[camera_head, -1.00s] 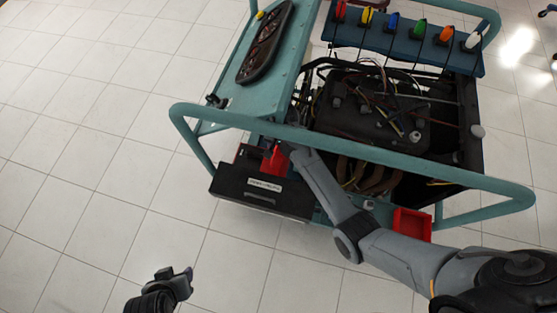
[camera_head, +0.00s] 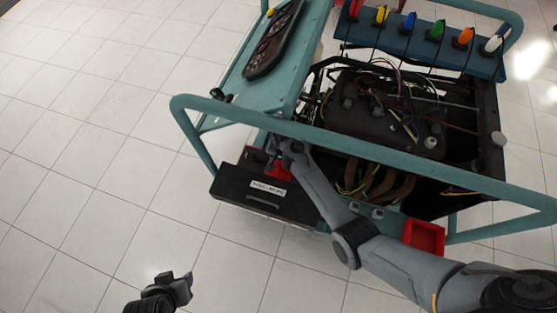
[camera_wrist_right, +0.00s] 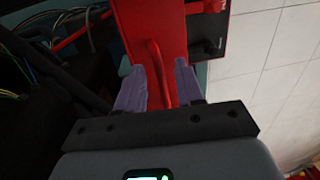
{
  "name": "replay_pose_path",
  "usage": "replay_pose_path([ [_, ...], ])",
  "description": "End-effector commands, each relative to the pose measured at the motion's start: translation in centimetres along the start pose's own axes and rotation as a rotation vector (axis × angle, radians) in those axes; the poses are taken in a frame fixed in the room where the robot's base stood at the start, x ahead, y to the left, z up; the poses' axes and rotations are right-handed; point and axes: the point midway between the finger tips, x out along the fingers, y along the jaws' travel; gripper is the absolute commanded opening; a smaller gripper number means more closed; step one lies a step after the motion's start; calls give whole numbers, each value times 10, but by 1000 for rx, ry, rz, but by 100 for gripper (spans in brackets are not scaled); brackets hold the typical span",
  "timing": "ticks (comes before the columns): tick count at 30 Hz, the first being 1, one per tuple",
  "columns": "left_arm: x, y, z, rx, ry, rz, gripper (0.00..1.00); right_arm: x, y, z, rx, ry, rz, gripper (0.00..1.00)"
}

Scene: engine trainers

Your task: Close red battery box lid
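The black battery box (camera_head: 262,198), with a white label and a front handle, sits at the cart's lower left corner. Its red lid (camera_head: 253,159) shows only in part behind the box front, beside my right gripper (camera_head: 276,152). In the right wrist view the red lid (camera_wrist_right: 142,22) fills the top centre, with a red bar-like handle (camera_wrist_right: 158,72) on it. The purple fingers of my right gripper (camera_wrist_right: 160,85) stand apart on either side of this handle, with gaps visible. My left gripper (camera_head: 180,286) is low at the left, away from the cart; its finger gap is unclear.
Open tiled floor lies left and front.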

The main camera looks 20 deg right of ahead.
Motion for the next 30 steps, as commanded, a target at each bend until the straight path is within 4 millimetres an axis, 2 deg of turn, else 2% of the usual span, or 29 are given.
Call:
replay_pose_path([
  [8,0,1,1,-1,-1,2,43,0,0,0,0,0,0,37],
  [15,0,0,1,2,-2,0,43,0,0,0,0,1,0,0],
  [30,1,-2,2,10,-3,-6,43,0,0,0,0,1,0,0],
])
